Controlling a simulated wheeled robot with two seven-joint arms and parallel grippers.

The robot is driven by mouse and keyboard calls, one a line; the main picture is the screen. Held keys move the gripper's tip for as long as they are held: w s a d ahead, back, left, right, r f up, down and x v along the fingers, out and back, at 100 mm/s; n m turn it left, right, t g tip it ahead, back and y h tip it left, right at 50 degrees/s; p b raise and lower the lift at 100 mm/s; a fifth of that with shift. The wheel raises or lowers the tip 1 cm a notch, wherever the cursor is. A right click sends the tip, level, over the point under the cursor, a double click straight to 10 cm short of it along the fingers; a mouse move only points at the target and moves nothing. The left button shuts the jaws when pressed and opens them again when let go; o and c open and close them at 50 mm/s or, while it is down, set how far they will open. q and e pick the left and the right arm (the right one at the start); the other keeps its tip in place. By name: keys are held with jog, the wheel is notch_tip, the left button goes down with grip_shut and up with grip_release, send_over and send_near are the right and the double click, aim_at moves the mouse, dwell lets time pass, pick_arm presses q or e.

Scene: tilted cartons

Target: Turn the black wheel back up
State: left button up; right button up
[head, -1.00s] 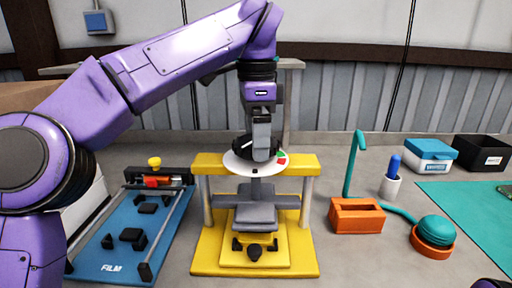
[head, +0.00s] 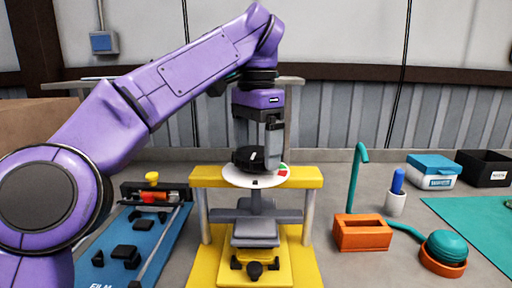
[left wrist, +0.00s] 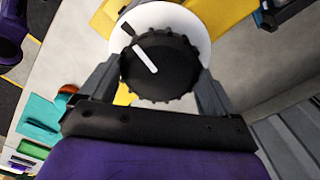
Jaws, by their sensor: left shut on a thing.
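The black wheel (head: 246,158) is a ribbed knob with a white line, on a white round plate (head: 238,178) with red and green marks. It sits on top of the yellow press frame (head: 308,175). My left gripper (head: 260,152) comes down from above and is shut on the wheel. In the left wrist view the wheel (left wrist: 160,68) lies between the two fingers, its white line slanting, with a black mark on the plate nearby. Below the yellow beam hangs a grey press block (head: 256,232). My right gripper is out of view.
A blue film board (head: 115,268) lies to the left. To the right stand an orange box (head: 362,234) with a teal hook (head: 356,175), a white cup (head: 395,203) with a blue pen, and a teal dome (head: 445,246) on an orange base. Bare bench lies in front of these.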

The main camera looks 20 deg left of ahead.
aim_at(255, 151)
pick_arm(q)
jog(key=shift+d+f, duration=0.1)
jog(key=shift+f, duration=0.05)
jog(key=o, duration=0.8)
jog(key=shift+c, duration=0.2)
notch_tip(255, 151, up, 11)
jog(key=p, duration=0.9)
jog(key=shift+f, duration=0.15)
jog(key=shift+s+a+f, duration=0.1)
jog(key=shift+a, duration=0.1)
